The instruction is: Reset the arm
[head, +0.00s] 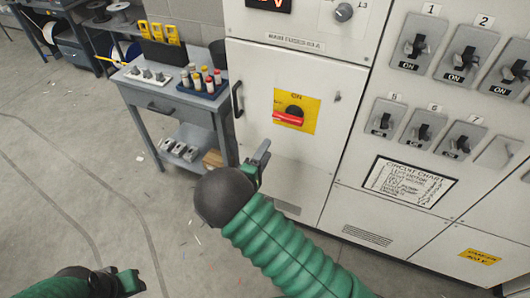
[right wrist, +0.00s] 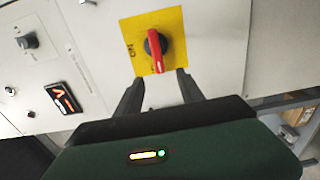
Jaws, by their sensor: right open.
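A red rotary handle (head: 288,119) sits on a yellow plate (head: 312,104) on the white cabinet door. In the head view it lies roughly level, below the word ON. My right gripper (head: 262,160) is in front of the door, below and left of the handle. In the right wrist view its two dark fingers (right wrist: 159,82) are spread and empty. The red handle (right wrist: 156,50) shows beyond and between their tips, apart from them. My left gripper (head: 128,282) is partly in view at the bottom left; its jaws cannot be made out.
Breaker switches (head: 465,54) and a circuit chart (head: 408,183) are on the panel at right. A black door handle (head: 237,99) is at the door's left edge. A grey cart (head: 190,110) with fuses and tools stands left of the cabinet. The floor (head: 80,175) at left is mostly clear.

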